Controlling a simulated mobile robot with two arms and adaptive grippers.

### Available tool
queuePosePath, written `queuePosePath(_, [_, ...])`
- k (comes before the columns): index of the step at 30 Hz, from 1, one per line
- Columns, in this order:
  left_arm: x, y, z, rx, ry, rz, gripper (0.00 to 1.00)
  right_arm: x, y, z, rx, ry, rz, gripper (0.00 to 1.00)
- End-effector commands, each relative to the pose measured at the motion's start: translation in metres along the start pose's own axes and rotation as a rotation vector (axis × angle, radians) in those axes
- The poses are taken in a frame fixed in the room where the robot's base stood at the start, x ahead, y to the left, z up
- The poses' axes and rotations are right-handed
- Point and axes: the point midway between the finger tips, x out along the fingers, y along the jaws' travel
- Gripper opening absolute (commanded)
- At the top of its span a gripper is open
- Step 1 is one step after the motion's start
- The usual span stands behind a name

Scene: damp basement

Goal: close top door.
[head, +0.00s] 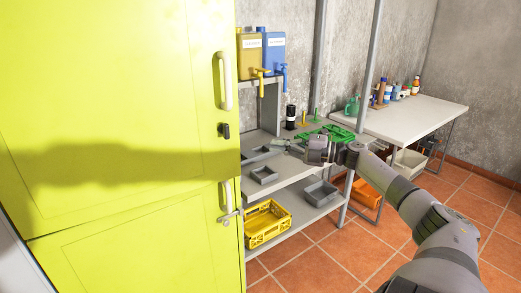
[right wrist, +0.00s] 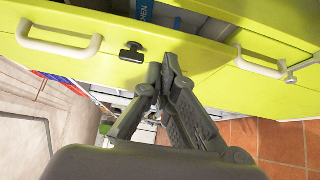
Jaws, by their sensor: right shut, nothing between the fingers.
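The top door (head: 110,100) is the large yellow-green upper door of the cabinet at the left of the head view. It carries a pale handle (head: 225,80) and a black lock knob (head: 224,131). In the right wrist view, a dark gap with something blue and labelled (right wrist: 145,11) shows past the door's edge (right wrist: 190,50), so the door looks ajar. The head view does not make the gap clear. My right gripper (head: 287,146) is shut and empty, right of the door; in the wrist view its fingertips (right wrist: 165,68) overlap the door near the knob. Contact cannot be told.
The lower door (head: 150,240) has its own handle (head: 227,194). Right of the cabinet, a grey shelf holds a yellow crate (head: 267,236), grey trays and two canisters (head: 271,52). A white table (head: 415,115) stands farther right. Tiled floor (head: 320,260) is open in front.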

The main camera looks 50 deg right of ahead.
Motion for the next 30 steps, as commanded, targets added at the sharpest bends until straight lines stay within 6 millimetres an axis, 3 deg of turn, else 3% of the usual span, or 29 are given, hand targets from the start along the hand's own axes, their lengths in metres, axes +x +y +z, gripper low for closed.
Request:
queuePosePath(5, [-0.027, 0.001, 0.006, -0.001, -0.013, 0.001, 0.40, 0.032, -0.014, -0.027, -0.031, -0.137, 0.100, 0.00])
queuePosePath(9, [-0.052, 0.000, 0.004, -0.001, -0.015, 0.001, 0.40, 0.051, -0.021, -0.061, -0.049, -0.353, 0.153, 0.00])
queuePosePath(18, [-0.085, -0.001, 0.001, -0.001, -0.015, 0.001, 0.40, 0.040, -0.025, -0.123, -0.007, -0.714, 0.035, 0.00])
queuePosePath(24, [-0.089, -0.001, 0.001, 0.000, -0.014, 0.000, 0.40, 0.034, -0.028, -0.135, 0.008, -0.773, -0.019, 0.00])
queuePosePath(30, [-0.096, -0.001, -0.001, 0.000, -0.014, 0.000, 0.40, 0.053, -0.026, -0.116, 0.004, -0.775, -0.020, 0.00])
